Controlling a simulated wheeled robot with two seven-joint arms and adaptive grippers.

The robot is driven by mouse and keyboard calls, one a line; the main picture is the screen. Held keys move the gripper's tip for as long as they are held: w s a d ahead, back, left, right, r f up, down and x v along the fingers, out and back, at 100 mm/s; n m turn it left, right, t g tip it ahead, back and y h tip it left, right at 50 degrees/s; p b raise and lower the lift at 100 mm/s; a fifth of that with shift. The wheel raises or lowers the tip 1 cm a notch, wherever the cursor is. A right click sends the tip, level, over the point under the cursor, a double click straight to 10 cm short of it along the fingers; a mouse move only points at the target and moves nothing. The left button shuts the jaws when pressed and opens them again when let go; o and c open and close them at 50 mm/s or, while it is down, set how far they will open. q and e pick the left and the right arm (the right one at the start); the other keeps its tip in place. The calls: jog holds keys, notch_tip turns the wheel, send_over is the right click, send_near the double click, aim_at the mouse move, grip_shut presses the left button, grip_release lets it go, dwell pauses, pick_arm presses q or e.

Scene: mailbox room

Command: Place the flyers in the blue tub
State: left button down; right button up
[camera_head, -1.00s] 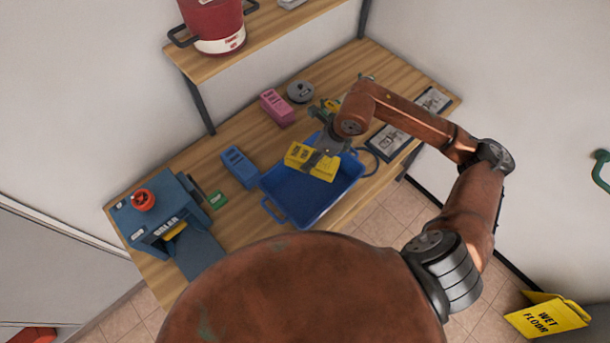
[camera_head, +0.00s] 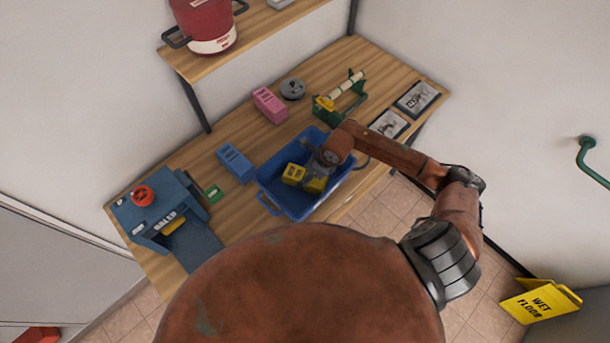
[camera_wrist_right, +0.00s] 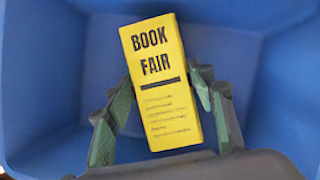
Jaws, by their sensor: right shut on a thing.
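The yellow flyers (camera_head: 293,174) are a thick stack printed BOOK FAIR, shown face-on in the right wrist view (camera_wrist_right: 160,85). My right gripper (camera_head: 314,170) is shut on them, with green-padded fingers on either side of the stack. The gripper and stack are inside the outline of the blue tub (camera_head: 275,182) on the table. The tub's blue floor and walls surround the stack in the right wrist view (camera_wrist_right: 60,60). I cannot tell whether the stack touches the floor. The gripper covers part of the stack in the head view. My left gripper is not in view.
A blue block (camera_head: 235,162) and a pink block (camera_head: 269,104) stand left of and behind the tub. A grey reel (camera_head: 292,88), a green holder (camera_head: 345,98), framed cards (camera_head: 417,98) and a blue machine (camera_head: 160,220) share the table (camera_head: 235,120).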

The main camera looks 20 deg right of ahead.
jog(key=shift+s+f, duration=0.1)
jog(key=shift+f, duration=0.55)
jog(key=o, duration=1.2)
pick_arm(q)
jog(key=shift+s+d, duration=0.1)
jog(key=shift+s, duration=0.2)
pick_arm(e)
jog(key=o, duration=0.3)
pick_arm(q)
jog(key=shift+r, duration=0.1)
pick_arm(e)
jog(key=shift+o, duration=0.2)
jog(key=shift+r, duration=0.15)
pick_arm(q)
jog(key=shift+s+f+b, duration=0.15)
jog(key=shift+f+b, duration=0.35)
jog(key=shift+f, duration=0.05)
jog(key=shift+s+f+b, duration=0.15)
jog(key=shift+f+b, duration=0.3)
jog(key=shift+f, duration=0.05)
pick_arm(e)
jog(key=v, duration=1.2)
